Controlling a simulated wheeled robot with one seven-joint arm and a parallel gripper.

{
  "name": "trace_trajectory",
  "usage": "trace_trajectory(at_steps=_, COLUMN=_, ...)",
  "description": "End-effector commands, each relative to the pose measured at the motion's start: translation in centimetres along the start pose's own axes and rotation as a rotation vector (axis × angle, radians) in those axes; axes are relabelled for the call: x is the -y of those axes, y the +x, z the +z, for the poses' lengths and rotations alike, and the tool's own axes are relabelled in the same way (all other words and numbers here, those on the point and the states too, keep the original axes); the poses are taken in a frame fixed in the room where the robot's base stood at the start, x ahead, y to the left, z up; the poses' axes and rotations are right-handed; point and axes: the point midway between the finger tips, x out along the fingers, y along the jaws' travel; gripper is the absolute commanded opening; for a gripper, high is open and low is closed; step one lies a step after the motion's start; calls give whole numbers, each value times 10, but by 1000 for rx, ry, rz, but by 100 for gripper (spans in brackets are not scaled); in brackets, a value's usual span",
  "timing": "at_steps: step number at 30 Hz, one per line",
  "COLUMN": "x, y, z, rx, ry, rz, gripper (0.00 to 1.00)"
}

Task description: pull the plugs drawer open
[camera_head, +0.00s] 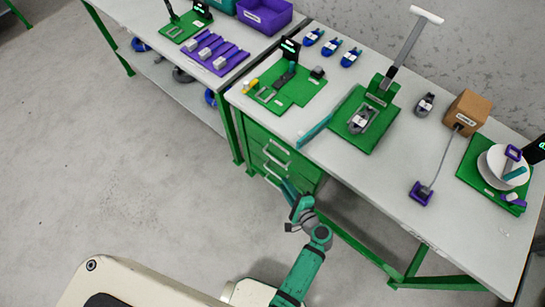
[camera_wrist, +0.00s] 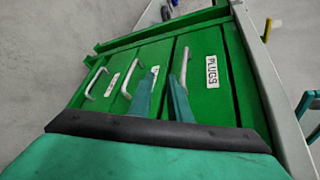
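The plugs drawer (camera_wrist: 206,97) is a green drawer front with a white "PLUGS" label (camera_wrist: 212,71), at the right of the cabinet in the sideways wrist view. It appears shut. Its silver bar handle (camera_wrist: 184,63) is partly hidden behind one finger. My gripper (camera_wrist: 160,75) has its two teal fingers apart with nothing seen held between them. The fingers overlap the handle and the middle drawer in the picture; I cannot tell whether they touch. In the head view my gripper (camera_head: 290,188) is in front of the green drawer cabinet (camera_head: 309,171), near the lower drawers.
Two more handled drawers sit below the plugs drawer. The cabinet hangs under the white worktable (camera_head: 310,112), whose green legs and brace are to the right. The tabletop holds green fixtures, blue parts and a cardboard box (camera_head: 467,112). The grey floor (camera_head: 130,190) left of the cabinet is clear.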

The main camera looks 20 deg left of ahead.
Motion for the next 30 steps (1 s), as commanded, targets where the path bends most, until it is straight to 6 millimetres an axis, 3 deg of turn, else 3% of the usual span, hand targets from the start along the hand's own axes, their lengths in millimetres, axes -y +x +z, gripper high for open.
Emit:
trace_trajectory(at_steps=3, x=28, y=12, z=-2, rx=79, ry=62, rz=-53, gripper=17)
trace_trajectory(at_steps=8, x=45, y=19, z=0, rx=131, ry=99, rz=-84, gripper=17)
trace_trajectory(at_steps=14, x=48, y=38, z=4, rx=139, ry=103, rz=-87, gripper=17)
trace_trajectory(at_steps=24, x=53, y=97, z=11, rx=138, ry=100, rz=-85, gripper=17)
trace_trajectory(at_steps=30, x=55, y=118, z=13, rx=135, ry=102, rz=-86, gripper=17)
